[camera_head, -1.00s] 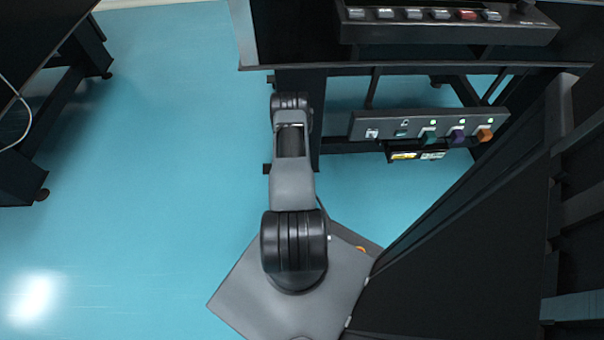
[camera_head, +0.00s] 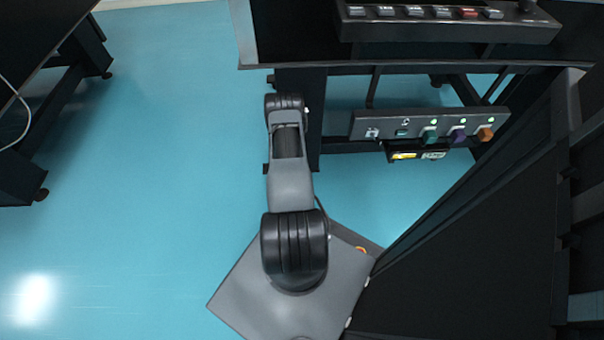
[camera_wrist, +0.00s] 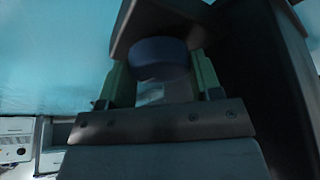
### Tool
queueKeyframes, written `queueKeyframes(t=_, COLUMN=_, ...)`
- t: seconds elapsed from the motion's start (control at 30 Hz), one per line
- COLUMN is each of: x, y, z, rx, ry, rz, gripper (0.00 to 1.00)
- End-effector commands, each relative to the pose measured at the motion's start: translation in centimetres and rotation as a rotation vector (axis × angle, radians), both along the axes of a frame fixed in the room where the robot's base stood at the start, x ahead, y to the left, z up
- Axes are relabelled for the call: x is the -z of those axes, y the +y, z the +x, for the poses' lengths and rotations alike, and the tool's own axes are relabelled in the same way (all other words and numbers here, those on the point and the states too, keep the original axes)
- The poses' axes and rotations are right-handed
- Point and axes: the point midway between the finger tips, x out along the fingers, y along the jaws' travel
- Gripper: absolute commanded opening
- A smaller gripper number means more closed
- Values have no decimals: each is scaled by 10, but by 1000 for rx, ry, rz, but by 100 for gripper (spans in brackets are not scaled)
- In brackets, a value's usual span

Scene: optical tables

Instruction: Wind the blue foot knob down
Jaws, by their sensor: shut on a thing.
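The blue foot knob (camera_wrist: 158,60) shows dark blue in the wrist view, below a dark table foot or leg part (camera_wrist: 160,22). My gripper (camera_wrist: 161,72) has one greenish finger on each side of the knob and is shut on it. The knob's far side and its stem are hidden. In the head view my arm reaches up toward the table leg, and its own links hide the gripper and the knob.
A panel (camera_head: 380,122) with green, purple and orange plugs hangs under the table at the right. A dark control unit (camera_head: 450,30) lies above it. A dark cabinet-like structure (camera_head: 480,250) fills the right. Open blue floor (camera_head: 150,150) lies left.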

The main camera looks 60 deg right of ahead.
Motion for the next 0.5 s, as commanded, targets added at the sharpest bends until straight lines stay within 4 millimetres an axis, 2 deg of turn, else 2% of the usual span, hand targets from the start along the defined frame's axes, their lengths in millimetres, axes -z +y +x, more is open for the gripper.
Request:
queueKeyframes(t=0.43, x=-1, y=-1, z=2, rx=31, ry=-4, rz=-1, gripper=35)
queueKeyframes(t=0.47, x=-1, y=-1, z=2, rx=31, ry=-4, rz=-1, gripper=60)
queueKeyframes(t=0.5, x=-1, y=-1, z=2, rx=31, ry=-4, rz=-1, gripper=64)
